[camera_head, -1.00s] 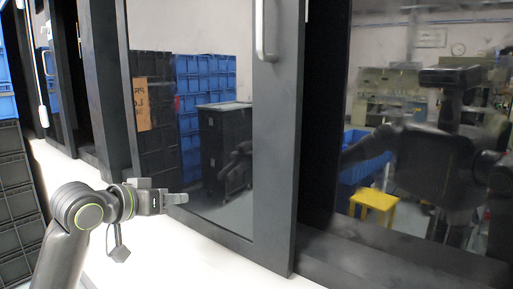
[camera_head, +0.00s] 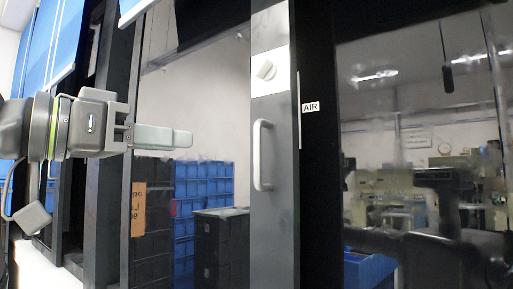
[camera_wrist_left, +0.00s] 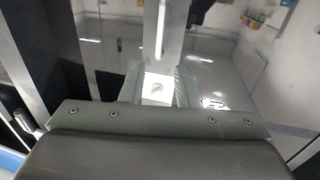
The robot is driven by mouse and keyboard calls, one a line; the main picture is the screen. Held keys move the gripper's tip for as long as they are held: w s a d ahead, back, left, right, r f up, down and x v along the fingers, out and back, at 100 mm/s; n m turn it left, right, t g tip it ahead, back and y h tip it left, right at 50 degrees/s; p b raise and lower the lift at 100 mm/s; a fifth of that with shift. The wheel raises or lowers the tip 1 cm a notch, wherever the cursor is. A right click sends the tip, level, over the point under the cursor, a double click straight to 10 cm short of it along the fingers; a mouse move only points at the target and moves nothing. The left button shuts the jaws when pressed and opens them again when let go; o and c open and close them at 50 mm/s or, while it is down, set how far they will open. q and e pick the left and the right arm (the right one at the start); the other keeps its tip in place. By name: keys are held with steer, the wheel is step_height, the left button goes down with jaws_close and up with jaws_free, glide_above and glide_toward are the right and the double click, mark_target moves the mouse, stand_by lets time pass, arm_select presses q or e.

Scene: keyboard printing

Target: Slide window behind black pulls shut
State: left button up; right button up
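The glass window (camera_head: 212,110) has a dark frame. Its right frame post (camera_head: 273,215) carries a light grey bar handle (camera_head: 262,178), and the handle also shows in the left wrist view (camera_wrist_left: 161,25). My left gripper (camera_head: 175,138) is in front of the glass, left of the handle, apart from it, with its fingers pointing right. In the left wrist view its two fingers (camera_wrist_left: 158,90) stand apart with a bright plate visible beyond the gap. The gripper is open and empty. My right gripper is not in view.
A dark glass pane (camera_head: 400,120) is right of the post, with a white AIR label (camera_head: 311,107) between. Blue crates (camera_head: 205,180) and black crates show in the left glass. Dark posts stand at the left.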

mark_target(255, 148)
arm_select(q)
steer(key=p+x, duration=0.5)
steer(key=x, duration=1)
steer(key=shift+s+r, duration=0.1)
steer(key=shift+w+d, duration=0.45)
steer(key=shift+w, duration=0.05)
steer(key=shift+c, duration=0.3)
jaws_close()
